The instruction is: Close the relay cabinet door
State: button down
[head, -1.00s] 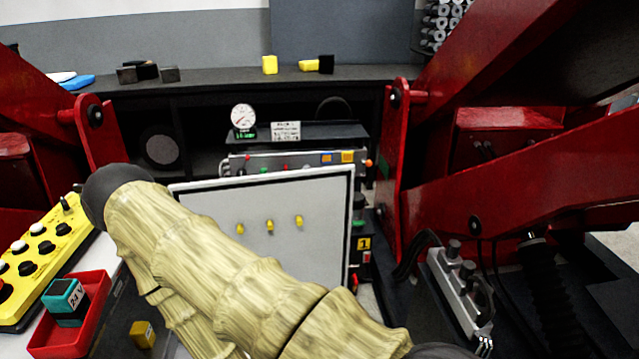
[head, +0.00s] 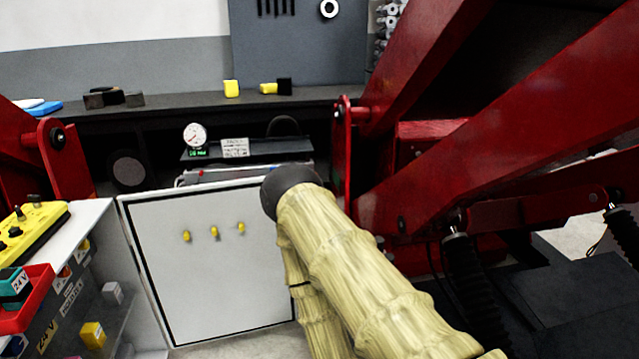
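The relay cabinet door (head: 205,275) is a pale panel with a dark seal along its edge and three small yellow knobs. It stands open in the middle left of the head view, with its inner face towards me. The relay cabinet (head: 103,225) is the pale box at the left, with labelled rows and small coloured blocks inside. My arm, in a pale yellow ribbed sleeve with a dark rounded joint, crosses in front of the door's right side and hides its upper right corner. My gripper does not show.
A yellow control box (head: 32,228) and a red tray (head: 33,312) with a teal 24V block sit on top of the cabinet. Red positioner arms (head: 490,150) fill the right side. A dark bench (head: 180,102) with a gauge (head: 195,136) stands behind the door.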

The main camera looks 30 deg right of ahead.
aim_at(209, 258)
jog(key=u, duration=0.2)
jog(key=i, duration=1)
